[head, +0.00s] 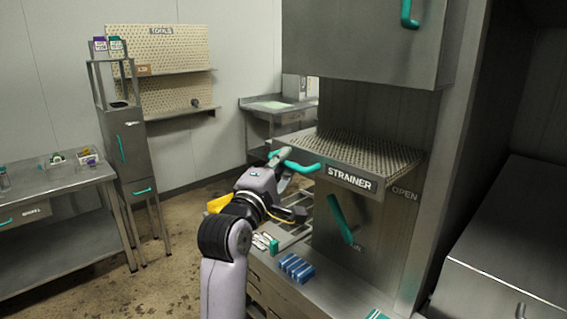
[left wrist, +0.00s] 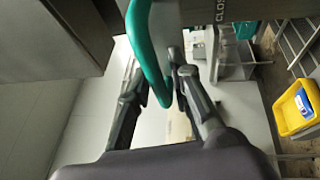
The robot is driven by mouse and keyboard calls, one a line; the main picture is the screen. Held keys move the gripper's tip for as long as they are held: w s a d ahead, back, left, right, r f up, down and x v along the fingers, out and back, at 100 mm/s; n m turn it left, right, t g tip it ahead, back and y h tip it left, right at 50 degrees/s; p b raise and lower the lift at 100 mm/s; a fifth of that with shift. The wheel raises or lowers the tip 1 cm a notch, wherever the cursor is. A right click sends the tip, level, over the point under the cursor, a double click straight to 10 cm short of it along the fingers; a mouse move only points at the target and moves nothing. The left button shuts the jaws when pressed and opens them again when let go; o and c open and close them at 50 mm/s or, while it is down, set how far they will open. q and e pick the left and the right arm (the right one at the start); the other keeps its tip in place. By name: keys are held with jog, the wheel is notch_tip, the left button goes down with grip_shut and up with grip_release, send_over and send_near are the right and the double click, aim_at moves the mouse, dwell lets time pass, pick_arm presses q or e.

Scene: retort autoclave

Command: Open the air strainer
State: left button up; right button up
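The strainer is a grey unit with a perforated top (head: 372,150) and a dark front plate reading STRAINER (head: 350,178). A teal handle (head: 305,167) juts out at its left end. The word OPEN is on the panel to the right of the plate. My left gripper (head: 284,158) is at the handle's left end. In the left wrist view the teal handle (left wrist: 147,48) runs between the fingers of my left gripper (left wrist: 152,75). The fingers stand apart, with a gap on the left finger's side; contact with the right finger is unclear. A CLOSE label shows beside the handle. My right gripper is not in view.
A slanted teal lever (head: 340,218) is below the plate. A cabinet with a teal handle (head: 408,14) hangs above. Blue items (head: 296,268) lie on the counter below. A yellow bin (left wrist: 299,107) shows in the left wrist view. Open floor lies to the left.

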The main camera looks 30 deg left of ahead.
pick_arm(q)
jog(key=shift+s, duration=0.2)
jog(key=s+f, duration=0.1)
jog(key=s, duration=0.6)
jog(key=shift+d, duration=0.15)
jog(key=shift+f, duration=0.15)
